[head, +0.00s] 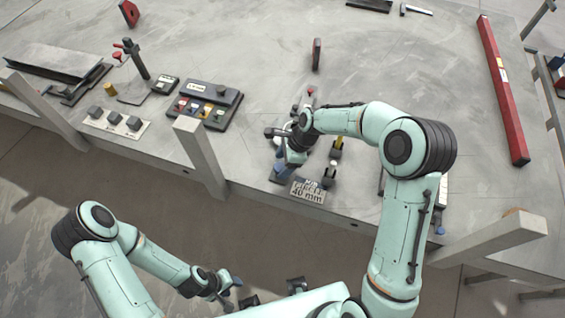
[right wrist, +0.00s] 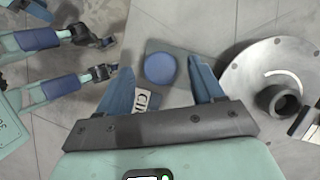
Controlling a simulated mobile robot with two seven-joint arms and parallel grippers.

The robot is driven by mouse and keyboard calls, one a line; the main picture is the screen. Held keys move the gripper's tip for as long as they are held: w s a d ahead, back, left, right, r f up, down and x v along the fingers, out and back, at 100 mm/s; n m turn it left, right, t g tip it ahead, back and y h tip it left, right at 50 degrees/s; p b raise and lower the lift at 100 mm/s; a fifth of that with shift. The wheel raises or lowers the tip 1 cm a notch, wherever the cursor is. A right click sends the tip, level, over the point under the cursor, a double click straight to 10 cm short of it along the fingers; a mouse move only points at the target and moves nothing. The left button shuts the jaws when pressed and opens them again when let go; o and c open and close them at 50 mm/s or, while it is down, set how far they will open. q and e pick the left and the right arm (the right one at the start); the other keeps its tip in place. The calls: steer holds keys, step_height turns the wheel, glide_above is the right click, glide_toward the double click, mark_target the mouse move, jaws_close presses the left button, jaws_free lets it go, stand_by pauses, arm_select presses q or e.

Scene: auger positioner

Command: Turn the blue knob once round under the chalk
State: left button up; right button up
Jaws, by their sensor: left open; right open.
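The blue knob (right wrist: 160,68) is round and seen from above in the right wrist view, on a grey plate. My right gripper (right wrist: 160,75) is open, with one blue finger on each side of the knob; I cannot tell whether they touch it. To the right a grey disc (right wrist: 248,75) carries a curved white mark (right wrist: 283,76), and a dark round tube (right wrist: 279,101) stands over it. I cannot make out the chalk itself. In the head view my right arm covers most of this device. My left gripper (head: 228,296) is open, low and away from the table.
A sign reading "40 mm" (head: 308,191) stands at the table's front edge. Left of it are a box with coloured buttons (head: 207,104) and a plate with grey blocks (head: 115,121). A long red level (head: 503,90) lies at the right. The table's middle back is mostly clear.

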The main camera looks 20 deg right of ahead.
steer(key=shift+a+f, duration=0.1)
steer(key=shift+f, duration=0.2)
steer(key=c, duration=1.1)
steer(key=shift+o, duration=0.2)
arm_select(q)
steer(key=shift+w+r, duration=0.1)
steer(key=shift+r, duration=0.05)
